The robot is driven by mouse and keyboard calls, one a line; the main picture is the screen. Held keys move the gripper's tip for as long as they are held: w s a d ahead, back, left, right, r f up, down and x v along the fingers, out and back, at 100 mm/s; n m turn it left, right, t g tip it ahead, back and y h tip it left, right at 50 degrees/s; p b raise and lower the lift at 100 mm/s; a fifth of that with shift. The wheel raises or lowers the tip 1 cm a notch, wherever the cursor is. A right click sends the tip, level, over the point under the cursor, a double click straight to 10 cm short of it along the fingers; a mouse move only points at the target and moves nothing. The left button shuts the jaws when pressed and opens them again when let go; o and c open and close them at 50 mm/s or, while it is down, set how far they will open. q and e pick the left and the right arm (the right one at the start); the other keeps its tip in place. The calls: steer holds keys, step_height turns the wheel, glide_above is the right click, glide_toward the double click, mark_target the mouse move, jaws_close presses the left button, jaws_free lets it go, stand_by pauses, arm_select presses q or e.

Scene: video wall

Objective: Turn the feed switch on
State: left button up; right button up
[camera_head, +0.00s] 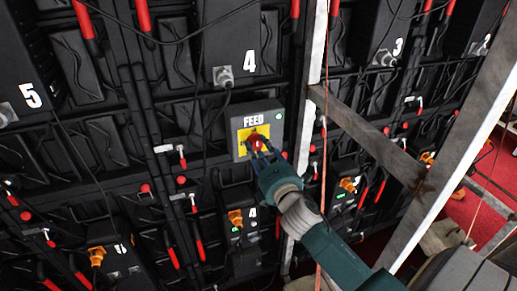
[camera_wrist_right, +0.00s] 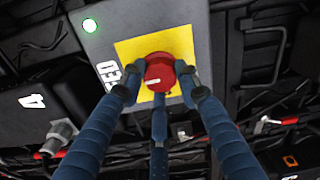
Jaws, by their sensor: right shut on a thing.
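The feed switch is a red round knob (camera_wrist_right: 158,73) with a white mark, on a yellow plate (camera_wrist_right: 181,40) of a grey box lettered FEED (camera_head: 254,122). A green light (camera_wrist_right: 90,25) glows in the box's corner. My right gripper (camera_head: 262,152) reaches the knob from below right; its blue fingers also show in the right wrist view (camera_wrist_right: 157,82). They are shut around the knob, with one finger on each side and one below. The fingers partly hide the knob in the head view. My left gripper is not in view.
Black panels with cables and red handles (camera_head: 85,20) surround the box. A white upright post (camera_head: 316,60) and a grey diagonal brace (camera_head: 370,137) stand right of the box, close to my right arm. An orange connector (camera_head: 236,217) sits below it.

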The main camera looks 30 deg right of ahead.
steer(key=shift+d+r, duration=0.15)
steer(key=shift+r, duration=0.25)
steer(key=o, duration=1)
steer(key=shift+c, duration=0.2)
steer(key=shift+o, duration=0.9)
steer(key=shift+d+f, duration=0.1)
steer(key=shift+f, duration=0.15)
steer(key=shift+s, duration=0.1)
steer(key=v, duration=1.2)
